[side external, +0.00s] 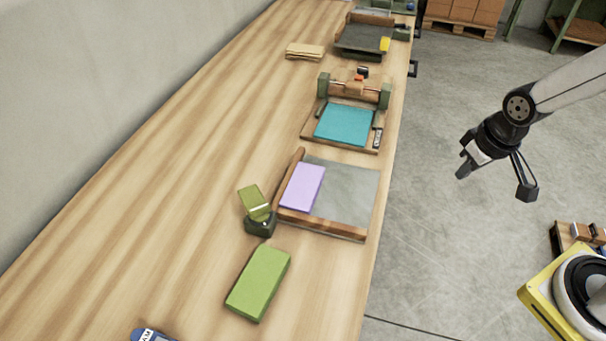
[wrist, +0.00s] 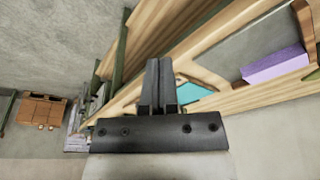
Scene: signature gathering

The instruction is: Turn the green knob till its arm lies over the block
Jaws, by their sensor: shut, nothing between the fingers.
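A green knob with a white line (side external: 256,206) sits on a dark base on the bench, at the left corner of a grey tray with wooden rails (side external: 345,190). Its flat arm points up and left in the side view, away from the tray. A lilac block (side external: 303,187) lies on the tray's left part, against the wooden rail; it also shows at the right of the wrist view (wrist: 275,66). My gripper (side external: 463,170) is off the bench's right edge, above the floor, far from the knob. Its fingers (wrist: 158,65) are together and empty. The knob is not in the wrist view.
A loose green slab (side external: 258,283) lies in front of the knob. Behind the tray stand a fixture with a teal sheet (side external: 345,125) and another tray (side external: 363,40). A yellow-rimmed machine (side external: 560,290) stands at lower right. The bench's left side is mostly clear.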

